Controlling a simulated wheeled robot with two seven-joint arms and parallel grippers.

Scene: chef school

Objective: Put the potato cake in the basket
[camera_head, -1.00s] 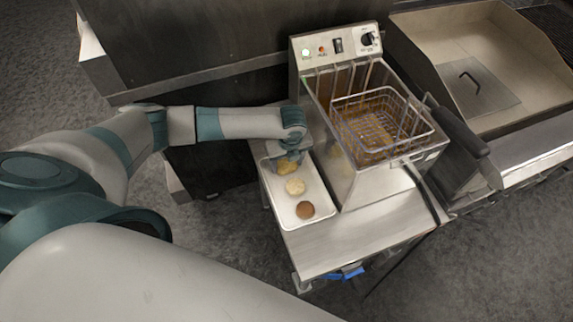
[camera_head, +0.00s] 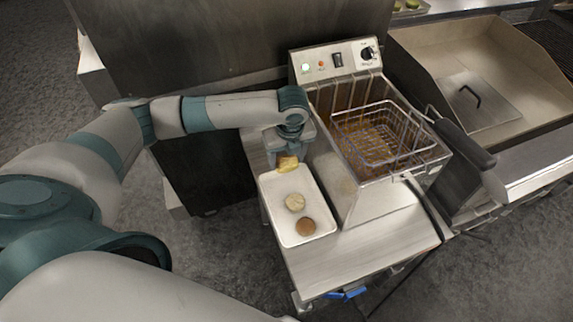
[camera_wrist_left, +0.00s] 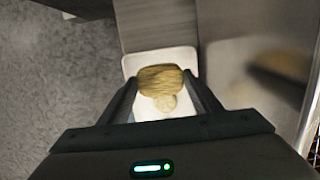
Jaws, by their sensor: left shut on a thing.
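My left gripper (camera_head: 288,156) is shut on a golden-yellow potato cake (camera_head: 288,164), held above the far end of a white tray (camera_head: 270,200). In the left wrist view the cake (camera_wrist_left: 161,80) sits between the two fingers (camera_wrist_left: 162,90), with the tray (camera_wrist_left: 131,64) below it. The wire basket (camera_head: 436,157) is in the fryer, to the right of the gripper, with its dark handle (camera_head: 465,143) pointing right. My right gripper is not in view.
A pale round patty (camera_head: 295,202) and a brown one (camera_head: 306,226) lie on the tray. The steel fryer (camera_head: 362,200) with its control panel (camera_head: 336,60) stands right of the tray. A wide steel basin (camera_head: 520,60) is further right.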

